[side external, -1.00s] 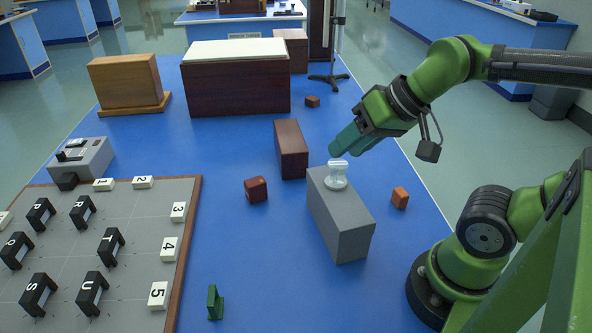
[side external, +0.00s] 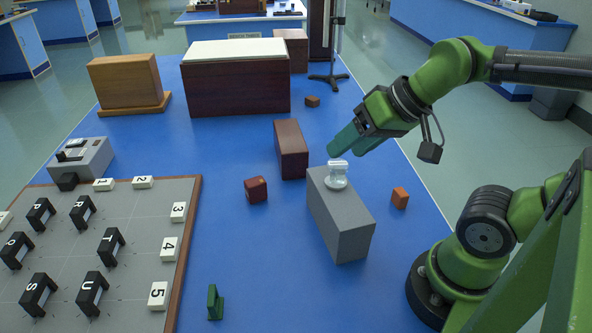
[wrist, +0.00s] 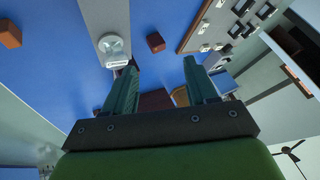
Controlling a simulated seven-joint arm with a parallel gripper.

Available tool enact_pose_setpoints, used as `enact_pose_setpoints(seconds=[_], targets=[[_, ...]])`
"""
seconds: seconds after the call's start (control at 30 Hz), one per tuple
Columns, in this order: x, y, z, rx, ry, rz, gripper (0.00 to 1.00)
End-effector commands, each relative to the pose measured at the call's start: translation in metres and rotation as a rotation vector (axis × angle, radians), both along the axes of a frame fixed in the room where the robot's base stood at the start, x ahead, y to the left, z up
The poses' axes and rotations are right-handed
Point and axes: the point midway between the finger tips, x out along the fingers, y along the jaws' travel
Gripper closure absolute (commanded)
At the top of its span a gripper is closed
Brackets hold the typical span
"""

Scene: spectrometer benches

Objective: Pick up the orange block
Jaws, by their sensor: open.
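The small orange block (side external: 400,198) sits on the blue bench top, to the right of the grey block, in the side external view. In the wrist view it appears near the upper left edge (wrist: 10,34). My gripper (side external: 347,150) is in the air, up and left of the orange block in the side external view, beside the glass item's top in the picture. Its two green fingers are apart and hold nothing. They also show in the wrist view (wrist: 160,64), pointing away from the orange block.
A dark red-brown block (side external: 291,150) and a small red block (side external: 256,190) stand left. A board (side external: 140,205) with labelled stands lies front left.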

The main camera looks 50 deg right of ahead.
Motion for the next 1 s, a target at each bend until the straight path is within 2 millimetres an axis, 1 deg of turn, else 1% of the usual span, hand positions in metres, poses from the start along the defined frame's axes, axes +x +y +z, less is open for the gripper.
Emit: enact_pose_setpoints(seconds=[0.27, 0.37, 0.47, 0.5, 0.57, 0.6, 0.7, 0.8, 0.87, 0.9, 0.97, 1.0], targets=[[0.0, -0.002, 0.0, 0.001, 0.0, -0.007, 0.43], [0.004, -0.016, -0.008, 0.002, 0.037, -0.066, 0.43], [0.014, -0.053, -0.021, -0.003, 0.121, -0.188, 0.43], [0.016, -0.074, -0.028, -0.011, 0.172, -0.236, 0.43], [0.014, -0.106, -0.039, -0.027, 0.255, -0.295, 0.43], [0.011, -0.126, -0.046, -0.038, 0.312, -0.323, 0.43], [-0.003, -0.172, -0.062, -0.053, 0.449, -0.363, 0.43], [-0.021, -0.205, -0.072, -0.058, 0.563, -0.361, 0.43], [-0.029, -0.218, -0.075, -0.067, 0.616, -0.333, 0.43], [-0.032, -0.221, -0.074, -0.079, 0.638, -0.3, 0.43], [-0.033, -0.22, -0.071, -0.095, 0.645, -0.26, 0.43], [-0.034, -0.218, -0.074, -0.096, 0.651, -0.246, 0.43]])
